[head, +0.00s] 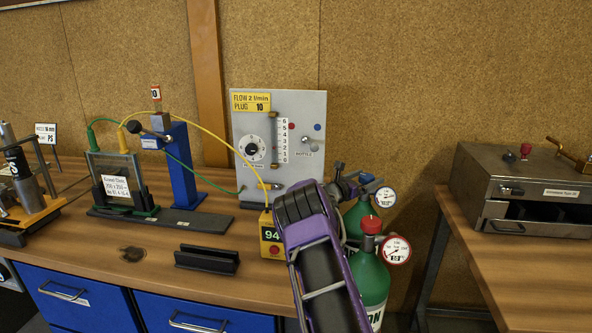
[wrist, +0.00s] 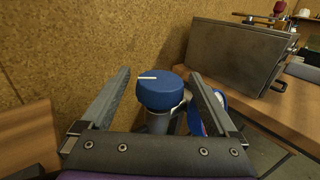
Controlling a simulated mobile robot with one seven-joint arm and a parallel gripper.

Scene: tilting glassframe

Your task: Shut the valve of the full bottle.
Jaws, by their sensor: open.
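Two green gas bottles stand at the right end of the bench in the head view. The front bottle (head: 369,278) has a red valve knob (head: 371,224) and a gauge (head: 397,250). The rear bottle (head: 356,217) has its own gauge (head: 386,197); my arm partly hides it. I cannot read either gauge surely enough to tell which bottle is full. In the wrist view a blue valve knob (wrist: 160,92) with a white line sits between the fingers of my gripper (wrist: 158,74). My gripper (head: 346,178) is open, one finger either side of the knob, with visible gaps.
A grey flow panel (head: 310,130) with a bottle switch stands just left of the bottles. A yellow display box (head: 270,235) sits before it. A metal oven-like box (head: 530,190) stands on the right bench. A cork wall is close behind the bottles.

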